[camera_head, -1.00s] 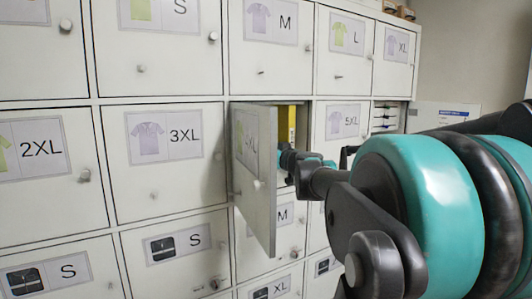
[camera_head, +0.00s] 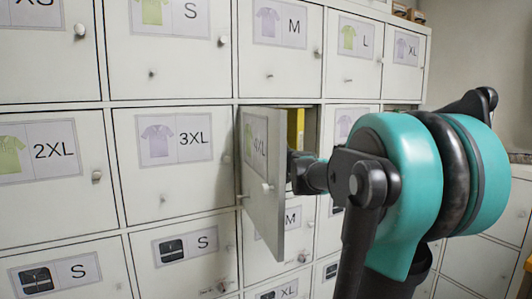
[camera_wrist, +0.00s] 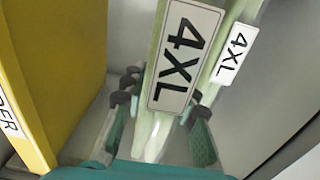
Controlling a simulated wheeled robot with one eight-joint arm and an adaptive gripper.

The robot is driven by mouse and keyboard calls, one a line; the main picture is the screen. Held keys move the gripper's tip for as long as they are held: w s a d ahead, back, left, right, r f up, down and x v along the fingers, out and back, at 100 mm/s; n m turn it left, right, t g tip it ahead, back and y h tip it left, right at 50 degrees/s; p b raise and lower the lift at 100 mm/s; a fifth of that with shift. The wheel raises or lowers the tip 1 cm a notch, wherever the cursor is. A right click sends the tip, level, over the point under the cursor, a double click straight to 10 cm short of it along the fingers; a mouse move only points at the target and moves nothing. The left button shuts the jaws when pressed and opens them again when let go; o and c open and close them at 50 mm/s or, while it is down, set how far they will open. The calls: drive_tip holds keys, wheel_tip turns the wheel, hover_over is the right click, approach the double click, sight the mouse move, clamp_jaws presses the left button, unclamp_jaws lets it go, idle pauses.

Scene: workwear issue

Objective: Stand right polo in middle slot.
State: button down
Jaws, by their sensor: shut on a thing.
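In the wrist view my gripper (camera_wrist: 158,103) is shut on a pale green polo pack (camera_wrist: 157,128) with a 4XL label. The pack stands upright between the two teal fingers. Another pale green pack (camera_wrist: 222,78), also labelled 4XL, stands close to its right. I cannot tell whether the two packs touch. In the head view the 4XL locker door (camera_head: 264,170) stands open, and my wrist reaches in past its right side. The fingers and packs are hidden there. I cannot make out the middle slot.
A yellow upright block (camera_wrist: 60,70) with partly cut-off lettering stands left of my gripper; it also shows in the locker opening (camera_head: 295,130). A grey wall (camera_wrist: 285,75) bounds the right side. Closed lockers, such as 3XL (camera_head: 165,185), surround the opening.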

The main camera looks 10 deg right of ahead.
drive_tip(key=x, duration=0.6)
drive_tip(key=shift+f, duration=0.35)
idle(0.3)
drive_tip(key=shift+w, duration=0.1)
drive_tip(key=c, duration=1.1)
unclamp_jaws()
